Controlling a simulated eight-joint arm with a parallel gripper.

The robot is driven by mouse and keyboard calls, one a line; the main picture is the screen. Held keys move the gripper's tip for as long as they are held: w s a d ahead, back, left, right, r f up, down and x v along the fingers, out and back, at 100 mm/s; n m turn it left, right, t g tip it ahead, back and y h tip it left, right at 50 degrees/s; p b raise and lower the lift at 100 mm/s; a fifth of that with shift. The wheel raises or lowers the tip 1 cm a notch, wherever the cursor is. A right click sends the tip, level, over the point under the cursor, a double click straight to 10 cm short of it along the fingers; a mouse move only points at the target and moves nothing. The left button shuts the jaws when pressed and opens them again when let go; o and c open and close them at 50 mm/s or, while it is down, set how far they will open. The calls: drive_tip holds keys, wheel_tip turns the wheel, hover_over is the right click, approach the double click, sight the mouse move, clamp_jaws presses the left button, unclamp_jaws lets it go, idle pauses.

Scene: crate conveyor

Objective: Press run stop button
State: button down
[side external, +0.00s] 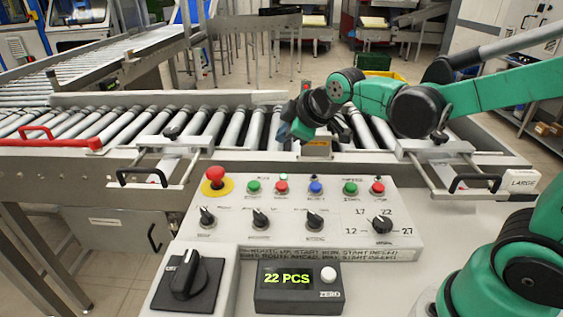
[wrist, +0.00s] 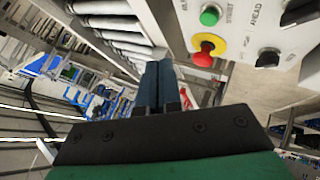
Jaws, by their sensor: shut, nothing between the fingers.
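The control panel (side external: 400,213) has a row of buttons along its back edge. Under the run label sit a green button (side external: 254,187) and a red button (side external: 282,187), which I take as the run stop button. My gripper (side external: 288,131) is in the air behind the panel, over the conveyor side, apart from the buttons. In the wrist view its dark fingers (wrist: 158,68) are together and empty. That view shows a green start button (wrist: 209,16) to the upper right; the red run button cannot be made out there.
A red emergency mushroom button (side external: 215,176) on a yellow disc stands at the panel's left. A blue button (side external: 316,187), more green and red buttons, and black knobs (side external: 260,219) share the panel. A counter (side external: 298,287) reads 22 PCS. The roller conveyor (side external: 225,127) runs behind.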

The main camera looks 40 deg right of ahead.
sight(278, 181)
drive_tip(key=shift+f, duration=4.15)
drive_tip(key=shift+f, duration=0.4)
drive_tip(key=shift+f, duration=0.45)
drive_tip(key=shift+r, duration=0.85)
drive_tip(key=shift+r, duration=2.55)
drive_tip(key=shift+s, duration=0.1)
